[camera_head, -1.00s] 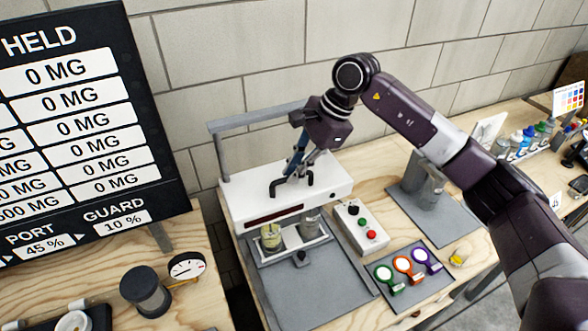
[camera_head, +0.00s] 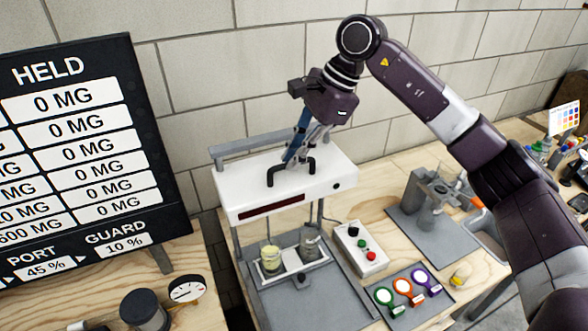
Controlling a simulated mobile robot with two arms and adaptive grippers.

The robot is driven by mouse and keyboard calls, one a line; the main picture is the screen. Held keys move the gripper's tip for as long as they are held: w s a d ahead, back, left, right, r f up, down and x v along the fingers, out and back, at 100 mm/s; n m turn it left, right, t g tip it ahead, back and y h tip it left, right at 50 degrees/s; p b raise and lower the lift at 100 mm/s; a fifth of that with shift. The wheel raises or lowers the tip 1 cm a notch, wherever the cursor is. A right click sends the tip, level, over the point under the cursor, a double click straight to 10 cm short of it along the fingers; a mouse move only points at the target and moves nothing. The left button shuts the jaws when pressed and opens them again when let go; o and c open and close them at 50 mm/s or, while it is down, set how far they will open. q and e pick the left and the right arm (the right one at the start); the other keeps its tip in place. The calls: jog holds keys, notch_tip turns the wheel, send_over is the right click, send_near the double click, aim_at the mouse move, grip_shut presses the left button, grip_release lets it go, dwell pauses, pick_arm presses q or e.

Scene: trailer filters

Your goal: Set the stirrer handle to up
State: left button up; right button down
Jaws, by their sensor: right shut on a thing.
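The stirrer is a white box head with a black handle (camera_head: 270,177) on top, shaped like a low bracket. The white head (camera_head: 240,196) now stands raised on grey posts above its grey base (camera_head: 292,306). My right gripper (camera_head: 292,162) points down and is shut on the middle of the handle; its fingers hide part of the bar. Two glass jars stand under the head: one with yellowish contents (camera_head: 270,258) and one greyish (camera_head: 309,243). My left gripper is not in view.
A control box (camera_head: 361,248) with black, green and red buttons stands right of the stirrer. A grey mat holds green, orange and purple ringed tags (camera_head: 403,287). A dark board (camera_head: 85,150) stands at left. A gauge (camera_head: 187,289) and dark cylinder (camera_head: 145,310) are at lower left.

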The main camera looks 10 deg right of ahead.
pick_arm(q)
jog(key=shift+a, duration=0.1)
pick_arm(e)
jog(key=shift+w+r, duration=0.15)
jog(key=shift+r, duration=0.25)
jog(key=c, duration=2.4)
grip_release()
jog(key=o, duration=0.4)
jog(key=shift+f, duration=0.1)
jog(key=v, duration=1.2)
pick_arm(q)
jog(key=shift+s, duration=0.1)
pick_arm(e)
jog(key=shift+s+f, duration=0.1)
jog(key=shift+s, duration=0.15)
